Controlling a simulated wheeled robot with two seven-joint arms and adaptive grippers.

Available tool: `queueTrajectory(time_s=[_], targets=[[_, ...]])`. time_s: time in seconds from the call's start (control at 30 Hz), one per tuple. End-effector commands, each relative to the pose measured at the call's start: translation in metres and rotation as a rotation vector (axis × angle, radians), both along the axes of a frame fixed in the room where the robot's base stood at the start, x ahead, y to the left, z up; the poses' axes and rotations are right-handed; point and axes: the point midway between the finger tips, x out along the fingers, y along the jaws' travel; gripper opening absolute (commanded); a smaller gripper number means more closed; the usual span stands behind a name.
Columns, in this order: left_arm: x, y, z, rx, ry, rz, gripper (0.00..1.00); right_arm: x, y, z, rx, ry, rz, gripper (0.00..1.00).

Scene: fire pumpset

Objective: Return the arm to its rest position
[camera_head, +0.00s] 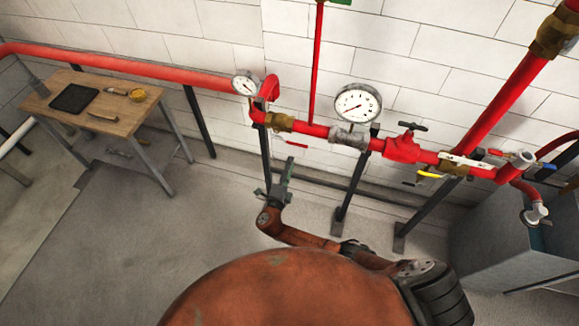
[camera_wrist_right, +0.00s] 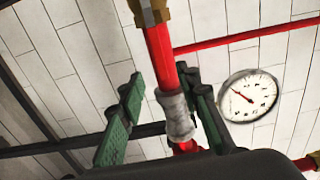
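My right gripper (camera_head: 286,172) is in front of and below the red wall pipe (camera_head: 312,130) in the head view, apart from it. In the right wrist view, the green fingers of my right gripper (camera_wrist_right: 165,84) are spread apart with nothing held between them. The pipe (camera_wrist_right: 159,50) and its grey coupling (camera_wrist_right: 178,115) show beyond the gap. My right arm (camera_head: 305,238) is bent low in front of my orange body. My left gripper is not in view.
A wooden table (camera_head: 60,105) with a dark tray (camera_head: 74,98) and a yellow bowl (camera_head: 138,95) stands at left. Gauges (camera_head: 358,103), a red valve (camera_head: 403,148) and dark pipe supports (camera_head: 352,190) are along the wall. A grey tank (camera_head: 500,240) stands right.

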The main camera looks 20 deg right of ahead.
Motion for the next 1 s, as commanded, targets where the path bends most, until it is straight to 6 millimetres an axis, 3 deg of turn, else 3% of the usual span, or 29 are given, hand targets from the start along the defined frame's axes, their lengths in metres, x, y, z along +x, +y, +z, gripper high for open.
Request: queueTrajectory(time_s=[0.47, 0.57, 0.67, 0.77, 1.0], targets=[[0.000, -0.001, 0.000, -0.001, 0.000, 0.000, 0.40, 0.000, 0.000, -0.001, 0.002, 0.000, 0.000, 0.31], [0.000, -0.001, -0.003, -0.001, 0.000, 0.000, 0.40, -0.003, -0.005, -0.014, 0.040, 0.007, -0.007, 0.31], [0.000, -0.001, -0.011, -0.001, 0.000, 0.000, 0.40, -0.012, -0.020, -0.052, 0.157, 0.021, -0.036, 0.31], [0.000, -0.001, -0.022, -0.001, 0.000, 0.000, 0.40, -0.031, -0.041, -0.112, 0.354, 0.034, -0.097, 0.31], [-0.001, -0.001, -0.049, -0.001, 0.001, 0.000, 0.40, -0.107, -0.087, -0.266, 0.896, -0.010, -0.371, 0.31]])
